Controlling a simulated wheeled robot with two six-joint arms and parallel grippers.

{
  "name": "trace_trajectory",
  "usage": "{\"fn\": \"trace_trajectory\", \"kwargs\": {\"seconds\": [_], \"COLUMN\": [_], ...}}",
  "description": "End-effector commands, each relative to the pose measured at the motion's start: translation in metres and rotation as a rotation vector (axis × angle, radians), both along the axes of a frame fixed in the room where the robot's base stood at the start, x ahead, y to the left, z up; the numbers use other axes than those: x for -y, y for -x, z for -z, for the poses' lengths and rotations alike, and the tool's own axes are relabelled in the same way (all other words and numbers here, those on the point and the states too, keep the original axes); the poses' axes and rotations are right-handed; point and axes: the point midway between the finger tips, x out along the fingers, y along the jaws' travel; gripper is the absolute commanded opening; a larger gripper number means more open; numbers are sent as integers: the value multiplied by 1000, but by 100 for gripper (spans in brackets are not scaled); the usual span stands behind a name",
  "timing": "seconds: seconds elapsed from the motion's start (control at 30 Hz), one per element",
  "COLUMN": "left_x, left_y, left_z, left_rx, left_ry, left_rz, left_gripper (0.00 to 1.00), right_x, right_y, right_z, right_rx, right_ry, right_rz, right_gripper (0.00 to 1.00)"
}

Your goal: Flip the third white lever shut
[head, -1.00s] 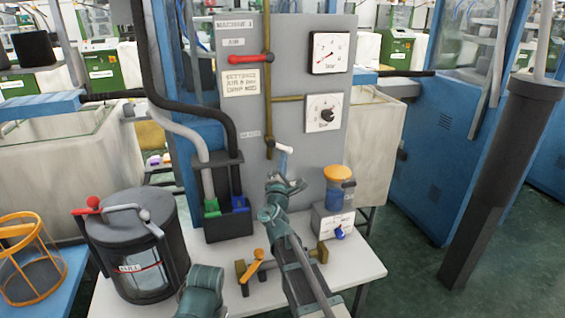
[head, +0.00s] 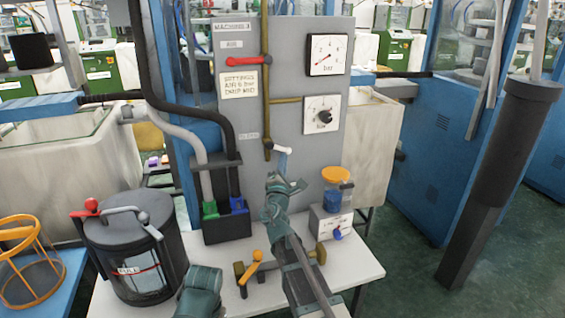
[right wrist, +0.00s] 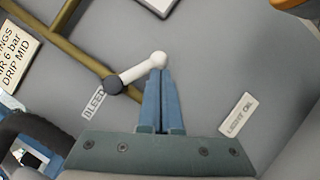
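The white lever (head: 282,150) is on the grey machine panel (head: 285,75), at the lower end of a brass pipe. In the right wrist view the white lever (right wrist: 138,73) slants up and right from a dark pivot to a rounded white end. My right gripper (head: 288,179) is just below the lever in the head view. In the right wrist view the right gripper's (right wrist: 161,72) blue fingers are together, with their tips at the lever's rounded end. I cannot tell whether they touch it. No other white lever of this kind is clear. My left gripper's fingers are not visible.
A dark pot (head: 135,245) and an orange-handled brass valve (head: 255,266) stand on the white table (head: 350,265). An orange-capped jar (head: 336,188) stands close to the right of my right arm.

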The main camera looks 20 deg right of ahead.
Motion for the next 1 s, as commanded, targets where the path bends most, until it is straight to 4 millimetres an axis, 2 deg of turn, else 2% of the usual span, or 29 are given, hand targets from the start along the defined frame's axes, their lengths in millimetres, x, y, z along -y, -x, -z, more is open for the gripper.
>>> {"fn": "trace_trajectory", "kwargs": {"seconds": [0.6,1.0], "left_x": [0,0], "left_y": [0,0], "left_z": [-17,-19], "left_rx": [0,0], "left_ry": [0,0], "left_rz": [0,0], "left_gripper": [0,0], "right_x": [16,20], "right_y": [-1,-1], "right_z": [-17,-19], "right_rx": [1,2], "right_ry": [-1,-3], "right_rz": [3,6], "right_gripper": [0,0]}}
